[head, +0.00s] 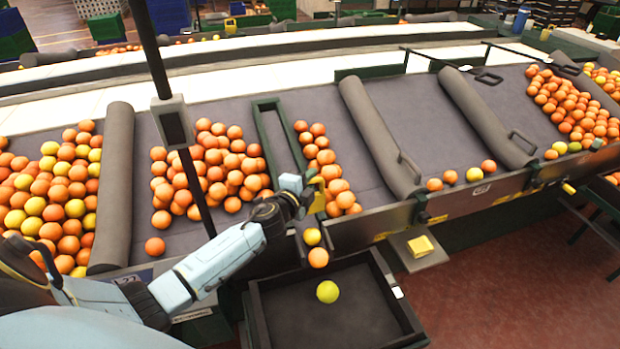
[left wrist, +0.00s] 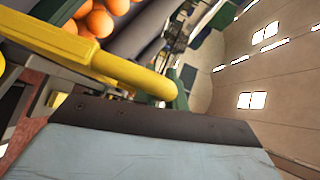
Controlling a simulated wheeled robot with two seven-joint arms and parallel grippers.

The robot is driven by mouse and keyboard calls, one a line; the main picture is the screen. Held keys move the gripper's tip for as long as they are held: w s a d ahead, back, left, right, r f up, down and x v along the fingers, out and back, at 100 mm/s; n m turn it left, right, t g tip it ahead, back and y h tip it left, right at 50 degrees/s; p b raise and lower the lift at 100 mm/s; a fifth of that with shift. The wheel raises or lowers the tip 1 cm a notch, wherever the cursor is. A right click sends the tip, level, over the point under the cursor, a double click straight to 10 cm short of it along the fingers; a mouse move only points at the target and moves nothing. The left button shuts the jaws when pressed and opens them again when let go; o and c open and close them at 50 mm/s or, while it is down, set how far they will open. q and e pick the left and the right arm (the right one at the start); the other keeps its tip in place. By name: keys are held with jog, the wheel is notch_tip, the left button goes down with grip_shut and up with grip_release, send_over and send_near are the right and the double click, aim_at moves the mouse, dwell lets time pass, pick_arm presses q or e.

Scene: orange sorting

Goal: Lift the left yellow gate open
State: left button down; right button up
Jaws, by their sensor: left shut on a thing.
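The left yellow gate (head: 319,196) is at the front edge of the sorting table, at the end of the lane framed in green. My left gripper (head: 306,194) is at it and shut on it. The gate partly hides behind the gripper, so its exact height is hard to tell. In the left wrist view the yellow bar of the gate (left wrist: 112,64) runs across close to the camera. Two fruits, one yellow (head: 312,236) and one orange (head: 318,257), are just below the gate. A yellow-green fruit (head: 327,291) is over the dark crate (head: 399,293). My right gripper is not in view.
Oranges (head: 210,165) are heaped left of the lane, and more oranges (head: 330,170) lie right of it. Grey padded dividers (head: 378,135) separate the lanes. A small yellow block (head: 420,246) sits on a ledge right of the crate.

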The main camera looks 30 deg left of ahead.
pick_arm(q)
jog(key=c, duration=1.6)
grip_release()
jog(key=shift+r, duration=0.45)
jog(key=shift+o, duration=0.7)
jog(key=shift+f, duration=0.15)
jog(key=s+r, duration=0.1)
jog(key=s, duration=1.2)
jog(key=shift+d+r, duration=0.35)
jog(key=shift+d, duration=0.1)
jog(key=shift+s, duration=0.1)
